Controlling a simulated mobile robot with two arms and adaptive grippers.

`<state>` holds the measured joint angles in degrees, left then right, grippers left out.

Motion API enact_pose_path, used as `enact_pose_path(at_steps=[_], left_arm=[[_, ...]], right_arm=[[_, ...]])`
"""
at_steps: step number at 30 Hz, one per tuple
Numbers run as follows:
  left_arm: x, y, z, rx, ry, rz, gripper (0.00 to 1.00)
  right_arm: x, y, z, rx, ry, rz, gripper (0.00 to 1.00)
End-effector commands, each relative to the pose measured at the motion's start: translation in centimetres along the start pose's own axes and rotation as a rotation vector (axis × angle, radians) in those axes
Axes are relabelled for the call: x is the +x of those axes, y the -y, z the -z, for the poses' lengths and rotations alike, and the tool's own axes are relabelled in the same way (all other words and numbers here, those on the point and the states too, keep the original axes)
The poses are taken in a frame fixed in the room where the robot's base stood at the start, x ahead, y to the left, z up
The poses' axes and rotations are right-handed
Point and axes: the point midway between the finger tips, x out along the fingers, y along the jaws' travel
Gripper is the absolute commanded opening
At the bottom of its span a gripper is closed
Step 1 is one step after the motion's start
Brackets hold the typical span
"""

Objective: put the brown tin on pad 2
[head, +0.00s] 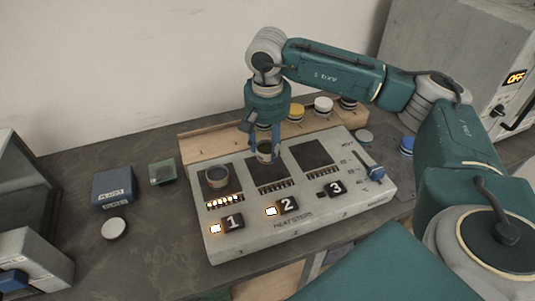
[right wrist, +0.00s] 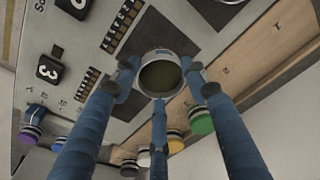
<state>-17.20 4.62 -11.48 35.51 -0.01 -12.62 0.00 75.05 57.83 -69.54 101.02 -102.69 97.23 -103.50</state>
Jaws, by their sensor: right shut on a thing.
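The brown tin (head: 265,153), a small open metal cup with dull brown-olive contents, is in my right gripper (head: 264,143). In the right wrist view, the fingers of my right gripper (right wrist: 160,88) are closed around the tin (right wrist: 160,74). The tin is upright over the back part of pad 2 (head: 277,175); I cannot tell whether it touches the pad. Pad 2 also shows beside the tin in the wrist view (right wrist: 146,38). My left gripper is not in view.
Another grey tin (head: 216,178) stands on pad 1. Pad 3 (head: 313,155) is empty. A blue slider (head: 376,173) is at the heater's right end. A wooden rack (head: 215,143) with colored-lid jars runs behind. A blue box (head: 113,188) and white disc (head: 114,228) lie left.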

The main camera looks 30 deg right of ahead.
Motion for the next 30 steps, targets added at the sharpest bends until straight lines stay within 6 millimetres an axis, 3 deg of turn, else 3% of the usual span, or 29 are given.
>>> enact_pose_path(at_steps=[9,22,23,25,30], left_arm=[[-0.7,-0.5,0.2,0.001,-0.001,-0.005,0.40],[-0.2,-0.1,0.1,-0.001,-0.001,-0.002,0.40],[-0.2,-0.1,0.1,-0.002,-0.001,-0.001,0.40],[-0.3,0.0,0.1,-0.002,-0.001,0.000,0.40],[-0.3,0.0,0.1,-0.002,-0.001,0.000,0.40]], right_arm=[[3.9,0.0,-0.5,0.000,0.002,0.000,0.16],[4.8,0.0,-0.6,0.000,0.000,0.001,0.16],[4.8,0.0,-0.6,0.000,0.000,0.001,0.46],[4.7,0.0,-0.6,0.000,0.000,0.000,0.60],[4.7,0.0,-0.6,0.000,0.000,0.000,0.63]])
